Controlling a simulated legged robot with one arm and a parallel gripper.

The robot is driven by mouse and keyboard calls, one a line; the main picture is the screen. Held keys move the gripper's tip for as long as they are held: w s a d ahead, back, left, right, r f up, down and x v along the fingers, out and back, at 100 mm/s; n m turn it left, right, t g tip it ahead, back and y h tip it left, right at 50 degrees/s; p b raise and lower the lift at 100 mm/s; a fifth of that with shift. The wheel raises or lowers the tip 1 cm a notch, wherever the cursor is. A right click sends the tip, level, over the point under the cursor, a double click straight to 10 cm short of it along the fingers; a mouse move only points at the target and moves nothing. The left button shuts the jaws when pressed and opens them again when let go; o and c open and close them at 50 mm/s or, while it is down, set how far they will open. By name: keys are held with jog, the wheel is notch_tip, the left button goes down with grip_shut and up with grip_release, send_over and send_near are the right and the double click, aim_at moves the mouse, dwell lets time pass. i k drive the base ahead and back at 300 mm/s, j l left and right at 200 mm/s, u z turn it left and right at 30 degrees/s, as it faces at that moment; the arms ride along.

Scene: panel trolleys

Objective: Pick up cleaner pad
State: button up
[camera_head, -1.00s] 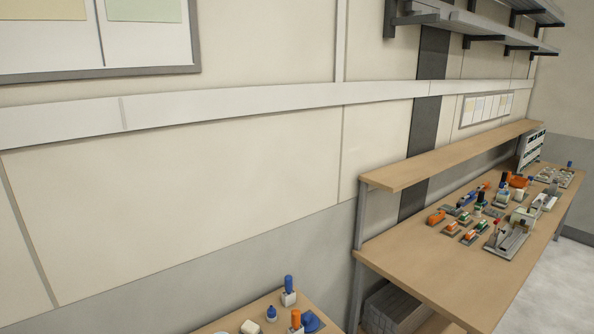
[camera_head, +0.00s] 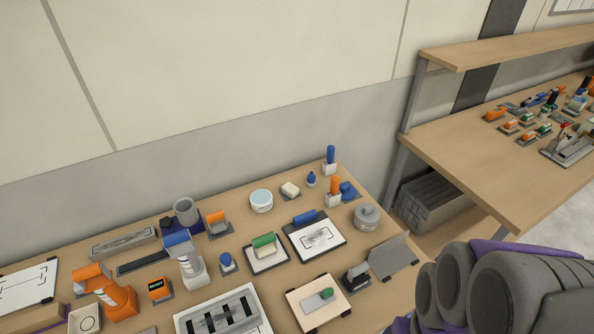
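I cannot tell for certain which item is the cleaner pad. Candidates on the near table are a green-topped block (camera_head: 264,241) on a white board, a cream block (camera_head: 290,188) on a small grey base near the back, and a flat grey piece with a green end (camera_head: 319,299) on a framed board at the front. Rounded grey parts with purple trim (camera_head: 500,290) at the lower right are mine. They are apart from these items in the picture. No fingertips can be made out, and nothing is seen held.
The near table (camera_head: 350,248) is crowded with small tools, including an orange tool (camera_head: 108,293), a white-and-blue bottle (camera_head: 187,260) and a round grey container (camera_head: 367,216). A wall stands behind it. A second bench (camera_head: 460,160) with a raised shelf is at the right.

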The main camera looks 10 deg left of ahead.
aim_at(291, 191)
jog(key=i+l, duration=0.15)
jog(key=l, duration=0.15)
jog(key=i+l+u, duration=0.15)
jog(key=l+u, duration=0.25)
jog(key=i+l+u, duration=0.1)
jog(key=l+u, duration=0.15)
jog(key=u, duration=1.1)
